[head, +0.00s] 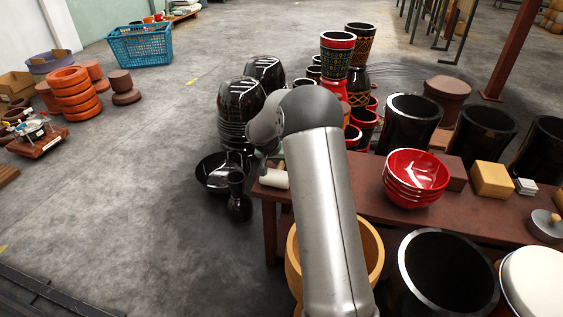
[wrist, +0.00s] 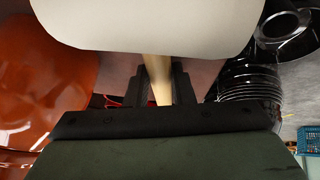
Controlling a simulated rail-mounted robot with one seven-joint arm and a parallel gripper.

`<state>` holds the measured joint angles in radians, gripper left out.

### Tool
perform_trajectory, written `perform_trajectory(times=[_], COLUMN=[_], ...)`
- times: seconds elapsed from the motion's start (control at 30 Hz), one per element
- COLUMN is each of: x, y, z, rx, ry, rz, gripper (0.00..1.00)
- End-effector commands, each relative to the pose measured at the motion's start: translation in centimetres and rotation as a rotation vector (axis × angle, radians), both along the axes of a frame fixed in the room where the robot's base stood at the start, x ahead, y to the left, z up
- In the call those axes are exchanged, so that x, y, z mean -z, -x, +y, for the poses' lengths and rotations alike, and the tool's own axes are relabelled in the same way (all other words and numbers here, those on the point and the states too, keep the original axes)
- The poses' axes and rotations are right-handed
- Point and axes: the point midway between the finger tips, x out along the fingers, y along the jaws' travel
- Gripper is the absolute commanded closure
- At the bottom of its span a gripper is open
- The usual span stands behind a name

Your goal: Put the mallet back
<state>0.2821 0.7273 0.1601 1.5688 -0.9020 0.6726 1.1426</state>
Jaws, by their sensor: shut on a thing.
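The mallet shows in the wrist view as a large cream head (wrist: 150,22) with a pale wooden handle (wrist: 157,72). My gripper (wrist: 158,85) is shut on that handle, one dark finger on each side. In the head view, a cream cylinder (head: 274,179), apparently the mallet head, shows beside my arm near the left end of the dark red bench (head: 460,214). My arm hides the gripper and handle there. I cannot tell whether the mallet touches the bench.

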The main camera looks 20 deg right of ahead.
Motion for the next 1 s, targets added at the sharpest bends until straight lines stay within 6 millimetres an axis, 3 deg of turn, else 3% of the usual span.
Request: perform_trajectory(times=[0.17, 0.2, 0.27, 0.67, 1.0], x=[0.4, 0.3, 0.3, -0.6, -6.7], y=[0.0, 0.0, 0.0, 0.1, 1.9], z=[0.0, 0.1, 0.0, 0.2, 3.4], rx=[-0.001, 0.000, 0.000, -0.002, -0.003], ry=[0.000, -0.001, -0.001, 0.000, 0.001], rz=[-0.001, 0.000, 0.000, -0.001, -0.002], gripper=[1.00, 0.67, 0.56, 0.56, 0.56])
